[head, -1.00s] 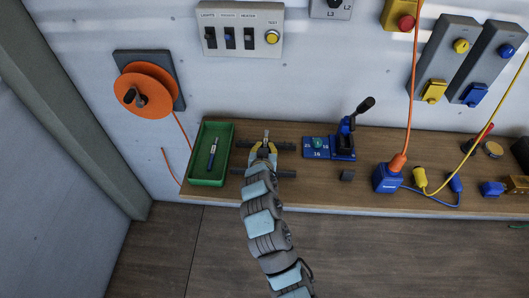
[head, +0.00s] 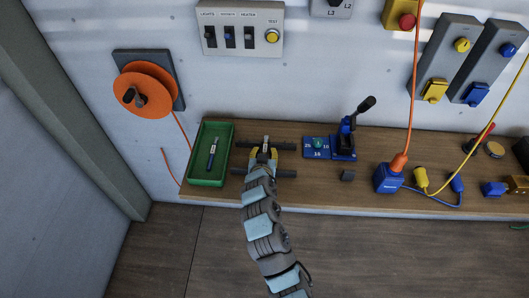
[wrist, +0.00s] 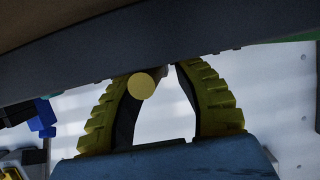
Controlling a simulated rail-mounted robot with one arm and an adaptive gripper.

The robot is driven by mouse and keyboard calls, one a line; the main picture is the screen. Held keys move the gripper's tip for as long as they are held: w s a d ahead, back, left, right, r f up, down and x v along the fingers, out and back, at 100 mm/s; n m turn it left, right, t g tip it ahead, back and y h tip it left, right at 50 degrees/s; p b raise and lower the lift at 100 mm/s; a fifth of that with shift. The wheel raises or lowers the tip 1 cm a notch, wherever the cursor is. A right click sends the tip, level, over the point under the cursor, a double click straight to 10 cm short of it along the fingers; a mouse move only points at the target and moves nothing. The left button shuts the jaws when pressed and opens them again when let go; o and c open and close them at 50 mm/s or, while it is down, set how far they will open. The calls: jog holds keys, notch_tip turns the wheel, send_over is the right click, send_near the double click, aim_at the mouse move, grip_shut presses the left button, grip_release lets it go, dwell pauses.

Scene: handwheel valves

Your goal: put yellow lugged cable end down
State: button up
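My gripper (head: 263,154) is low over the bench at two dark parallel bars, right of the green tray. Its yellow fingers stand apart in the head view, with dark space between them. In the wrist view the gripper (wrist: 158,82) shows both ribbed fingers with a gap between their pads. A round yellow end face (wrist: 141,86), likely the yellow cable end, overlaps the left finger there. In the head view a small pale metal lug (head: 266,140) sticks out beyond the fingertips at the far bar. The rest of the cable end is hidden by my gripper.
The green tray (head: 222,130) holds a small blue-and-white tool. The far dark bar (head: 286,146) and near bar (head: 286,173) flank my gripper. A blue crimping tool (head: 344,145) stands to the right, with a small dark block (head: 347,175) before it. An orange reel (head: 152,103) hangs on the wall.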

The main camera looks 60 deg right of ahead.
jog(key=p+v, duration=0.1)
jog(key=v, duration=1.6)
jog(key=shift+w+a+r, duration=0.2)
jog(key=shift+r, duration=0.05)
